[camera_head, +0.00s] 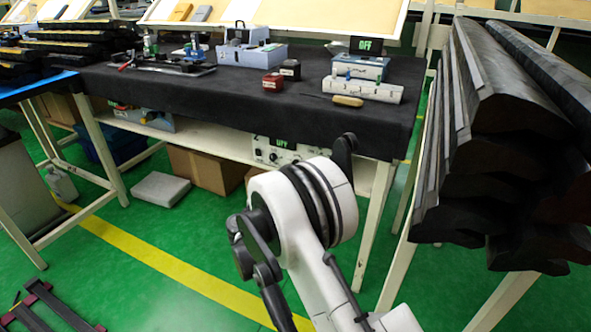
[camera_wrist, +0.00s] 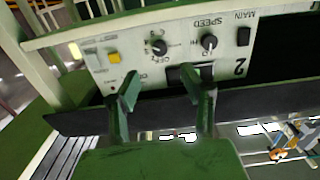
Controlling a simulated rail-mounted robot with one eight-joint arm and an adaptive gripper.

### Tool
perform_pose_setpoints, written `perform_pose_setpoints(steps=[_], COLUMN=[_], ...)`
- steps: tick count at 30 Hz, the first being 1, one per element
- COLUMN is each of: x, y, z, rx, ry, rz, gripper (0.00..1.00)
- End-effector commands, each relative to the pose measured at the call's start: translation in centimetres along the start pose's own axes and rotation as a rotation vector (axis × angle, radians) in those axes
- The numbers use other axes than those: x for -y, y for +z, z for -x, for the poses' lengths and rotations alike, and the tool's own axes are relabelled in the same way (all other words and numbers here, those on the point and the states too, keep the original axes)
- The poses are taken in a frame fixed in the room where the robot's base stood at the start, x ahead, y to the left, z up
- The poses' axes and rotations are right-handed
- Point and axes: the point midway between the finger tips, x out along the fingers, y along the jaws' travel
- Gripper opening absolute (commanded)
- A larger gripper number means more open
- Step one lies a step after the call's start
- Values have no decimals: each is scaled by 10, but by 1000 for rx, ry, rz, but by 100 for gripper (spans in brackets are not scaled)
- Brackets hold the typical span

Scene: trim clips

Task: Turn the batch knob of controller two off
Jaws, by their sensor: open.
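A white controller panel marked 2 (camera_wrist: 238,68) fills the upper middle of the wrist view, its lettering upside down. It carries a black knob (camera_wrist: 158,46) with OFF lettering beside it and a second black knob (camera_wrist: 209,42) marked SPEED. The first knob's own name is not readable. My gripper (camera_wrist: 158,84) is open and empty, its two green-looking fingers apart in front of the panel, seemingly not touching either knob. In the head view a white controller (camera_head: 280,152) with a green display stands on the shelf under the bench, partly hidden by my arm.
The panel also has a MAIN switch (camera_wrist: 243,36) and a yellow button (camera_wrist: 113,58). The dark bench (camera_head: 230,95) overhangs the shelf. Another controller (camera_head: 360,70) with an OFF display sits on top. Dark trim pieces (camera_head: 515,130) stand at right.

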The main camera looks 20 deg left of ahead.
Motion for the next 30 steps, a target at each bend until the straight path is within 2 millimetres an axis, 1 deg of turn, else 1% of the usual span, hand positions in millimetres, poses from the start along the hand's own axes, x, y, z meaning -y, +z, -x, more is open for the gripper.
perform_pose_setpoints(steps=[1, 6, 12, 15, 21, 30], x=[-1, -1, -1, 0, 0, 0], y=[3, 3, 2, 2, 1, 0], z=[-11, -44, -78, -90, -105, -107], rx=[0, 1, 1, 1, 1, 1], ry=[2, 2, 2, 1, 1, 0], rz=[0, 0, 0, 0, 1, 0], gripper=[42, 42, 42, 42, 42, 42])
